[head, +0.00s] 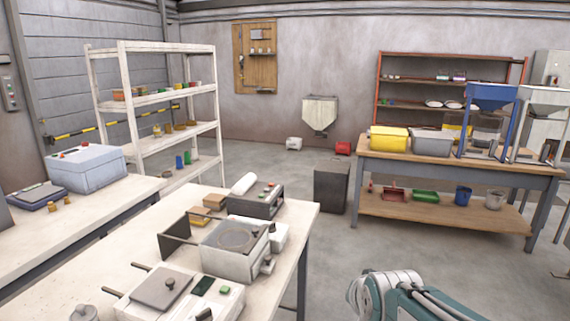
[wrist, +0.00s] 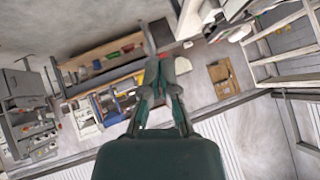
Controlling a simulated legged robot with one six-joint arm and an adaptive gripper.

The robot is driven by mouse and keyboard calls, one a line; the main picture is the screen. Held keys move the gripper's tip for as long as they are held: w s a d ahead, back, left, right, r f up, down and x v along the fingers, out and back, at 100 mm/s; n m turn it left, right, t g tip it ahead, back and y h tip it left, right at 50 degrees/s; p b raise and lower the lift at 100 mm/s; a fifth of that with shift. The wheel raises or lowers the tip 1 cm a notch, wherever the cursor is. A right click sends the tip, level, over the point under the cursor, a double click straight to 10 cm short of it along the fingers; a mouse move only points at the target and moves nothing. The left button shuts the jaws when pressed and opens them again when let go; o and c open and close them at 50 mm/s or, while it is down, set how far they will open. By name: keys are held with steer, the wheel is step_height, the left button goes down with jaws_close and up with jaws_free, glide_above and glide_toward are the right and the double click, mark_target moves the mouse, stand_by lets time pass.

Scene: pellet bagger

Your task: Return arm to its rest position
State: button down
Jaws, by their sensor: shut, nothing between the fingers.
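My gripper (wrist: 158,72) shows in the wrist view, with its dark teal fingers brought together at the tips and nothing held between them. It is in the air, apart from the benches and shelves seen beyond it. In the head view a teal and white part of my arm (head: 405,298) shows at the bottom edge, right of centre. It is folded low over the grey floor. My fingers are not visible in the head view.
A pale bench (head: 290,222) with several machines stands at front left. A wooden workbench (head: 462,166) with a yellow bin (head: 389,139) and a blue hopper stand (head: 489,95) is at right. A dark bin (head: 331,188) stands between them. Floor (head: 375,245) between the benches is clear.

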steer(key=s+d+n+g, duration=0.2)
steer(key=s+n+g, duration=0.1)
steer(key=s, duration=1.5)
steer(key=shift+f+n+g, duration=0.15)
steer(key=shift+n+g, duration=0.15)
steer(key=shift+n, duration=0.5)
